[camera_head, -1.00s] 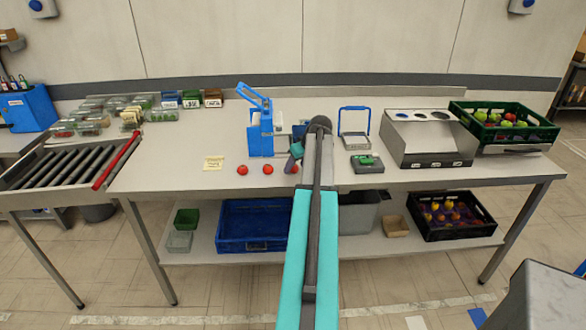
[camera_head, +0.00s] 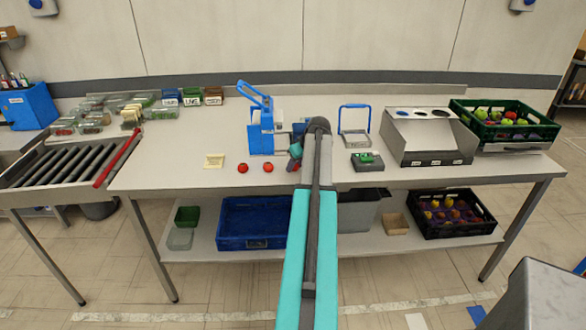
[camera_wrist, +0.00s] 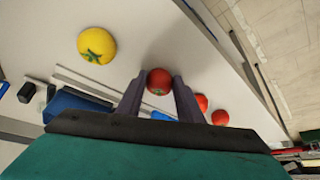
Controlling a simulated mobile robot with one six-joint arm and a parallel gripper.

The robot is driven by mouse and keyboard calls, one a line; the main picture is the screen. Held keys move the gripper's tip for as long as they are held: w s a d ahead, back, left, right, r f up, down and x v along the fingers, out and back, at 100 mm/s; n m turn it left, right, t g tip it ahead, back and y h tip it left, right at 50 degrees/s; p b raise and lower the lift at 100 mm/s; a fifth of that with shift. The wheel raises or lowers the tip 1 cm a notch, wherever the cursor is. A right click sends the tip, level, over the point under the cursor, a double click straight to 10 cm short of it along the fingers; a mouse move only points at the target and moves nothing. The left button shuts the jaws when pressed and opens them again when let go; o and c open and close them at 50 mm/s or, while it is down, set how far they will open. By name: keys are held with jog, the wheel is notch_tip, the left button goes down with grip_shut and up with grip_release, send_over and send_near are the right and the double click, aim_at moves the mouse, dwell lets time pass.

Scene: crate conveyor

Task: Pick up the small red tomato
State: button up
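A small red tomato (camera_wrist: 159,81) is between the fingertips of my gripper (camera_wrist: 160,88) in the wrist view. The dark fingers flank it closely on both sides and appear shut on it. Whether it is clear of the table cannot be told. Two other red tomatoes, one (camera_wrist: 202,102) and another (camera_wrist: 220,117), lie to the right of the fingers. In the head view they are the tomatoes (camera_head: 242,168) and (camera_head: 268,167) left of my arm. My arm hides most of the gripper area and the held tomato there.
A yellow tomato (camera_wrist: 96,45) lies left of my gripper in the wrist view. The blue device (camera_head: 261,135) stands behind the tomatoes. A black-and-green scale-like device (camera_head: 366,161) is right of my arm. The table (camera_head: 180,180) is clear at front left.

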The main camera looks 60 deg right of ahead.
jog(key=shift+c, duration=0.9)
jog(key=shift+r, duration=0.1)
jog(key=shift+r+b, duration=0.75)
jog(key=shift+r, duration=0.8)
jog(key=s+a+r+b, duration=0.1)
jog(key=s+a+b, duration=0.2)
jog(key=s, duration=1.1)
jog(key=a, duration=0.3)
jog(key=shift+s+a+r, duration=0.2)
jog(key=shift+s+r, duration=0.15)
jog(key=shift+s, duration=0.05)
